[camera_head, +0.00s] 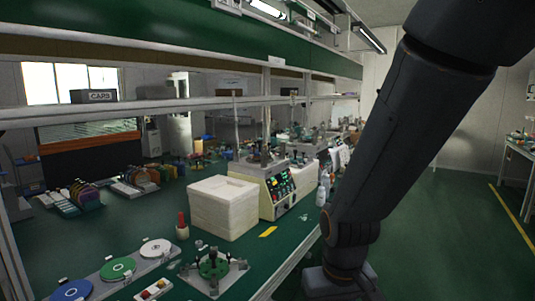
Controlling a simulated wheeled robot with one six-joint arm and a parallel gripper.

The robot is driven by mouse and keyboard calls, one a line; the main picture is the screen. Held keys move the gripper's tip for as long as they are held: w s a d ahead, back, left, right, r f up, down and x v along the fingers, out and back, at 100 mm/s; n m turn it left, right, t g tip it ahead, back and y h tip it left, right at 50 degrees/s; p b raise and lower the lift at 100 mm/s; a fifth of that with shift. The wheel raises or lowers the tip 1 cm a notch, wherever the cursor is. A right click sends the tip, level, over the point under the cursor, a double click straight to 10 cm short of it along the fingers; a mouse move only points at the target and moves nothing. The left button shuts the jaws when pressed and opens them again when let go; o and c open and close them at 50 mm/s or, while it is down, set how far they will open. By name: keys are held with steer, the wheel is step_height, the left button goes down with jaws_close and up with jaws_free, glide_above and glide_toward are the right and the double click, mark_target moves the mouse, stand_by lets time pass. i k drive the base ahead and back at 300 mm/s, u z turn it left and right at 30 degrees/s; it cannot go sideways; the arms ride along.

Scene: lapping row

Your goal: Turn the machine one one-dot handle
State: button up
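A beige lapping machine (270,206) stands on the green bench near the middle of the head view. Its sloped front panel (281,187) carries lit displays and small knobs. A second, similar machine (314,150) stands behind it. The dot marks and the one-dot handle are too small to make out, so I cannot tell which machine is machine one. My dark arm crosses the right side of the view, to the right of the bench. My gripper is not in view.
A white foam block (223,208) stands left of the beige machine. Bottles (322,192) stand to its right. A green round fixture (213,266) and colored discs (117,269) lie at the front. Shelves hang above the bench. The green floor (440,240) at right is open.

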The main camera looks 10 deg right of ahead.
mark_target(264, 153)
steer(key=z, duration=0.7)
steer(key=i, duration=1.05)
steer(key=u, duration=0.45)
steer(key=i, duration=0.6)
steer(key=u, duration=0.6)
